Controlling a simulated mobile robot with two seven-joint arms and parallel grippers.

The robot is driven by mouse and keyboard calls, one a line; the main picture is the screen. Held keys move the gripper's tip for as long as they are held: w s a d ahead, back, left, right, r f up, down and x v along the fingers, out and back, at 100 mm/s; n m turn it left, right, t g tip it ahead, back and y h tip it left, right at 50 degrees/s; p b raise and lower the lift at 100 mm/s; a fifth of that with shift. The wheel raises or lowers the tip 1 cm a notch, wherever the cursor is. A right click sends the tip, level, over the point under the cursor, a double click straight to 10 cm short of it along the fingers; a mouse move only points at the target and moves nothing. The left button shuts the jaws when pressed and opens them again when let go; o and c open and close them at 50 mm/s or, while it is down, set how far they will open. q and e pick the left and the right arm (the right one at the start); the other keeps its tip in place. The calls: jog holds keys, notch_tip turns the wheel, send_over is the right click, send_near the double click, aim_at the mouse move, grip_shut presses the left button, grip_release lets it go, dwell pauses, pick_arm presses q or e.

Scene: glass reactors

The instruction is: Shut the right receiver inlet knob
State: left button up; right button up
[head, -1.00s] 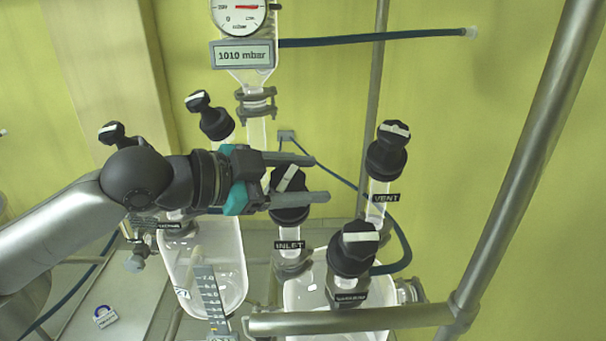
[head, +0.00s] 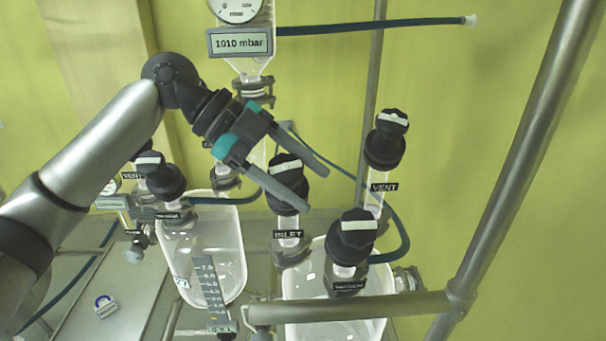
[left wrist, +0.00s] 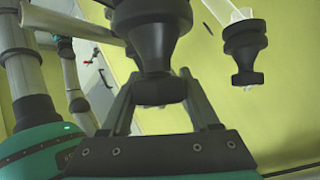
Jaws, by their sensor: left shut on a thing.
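The right receiver inlet knob (head: 287,166) is black with a white bar on top and stands above the INLET label (head: 288,234). Its white bar lies nearly level, tilted up a little to the right. My left gripper (head: 315,190) has one finger on each side of the knob and is shut on it. In the left wrist view, the knob (left wrist: 158,90) sits between the two fingers, with its dark valve body beyond. The right receiver vessel (head: 305,290) is below, partly hidden by a rail. My right gripper is not in view.
The VENT knob (head: 392,122) stands to the right, and another black knob (head: 352,232) stands close in front. A metal rail (head: 350,308) crosses below. A blue hose (head: 400,235) curves behind. A pressure display (head: 240,42) hangs above.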

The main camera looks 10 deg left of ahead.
pick_arm(q)
jog(key=shift+s+f+m+g+y, duration=0.15)
jog(key=shift+m+g+y, duration=0.35)
jog(key=shift+m+g, duration=0.3)
jog(key=shift+a+f, duration=0.1)
jog(key=o, duration=1.4)
jog(key=b+v, duration=0.1)
jog(key=v, duration=1.1)
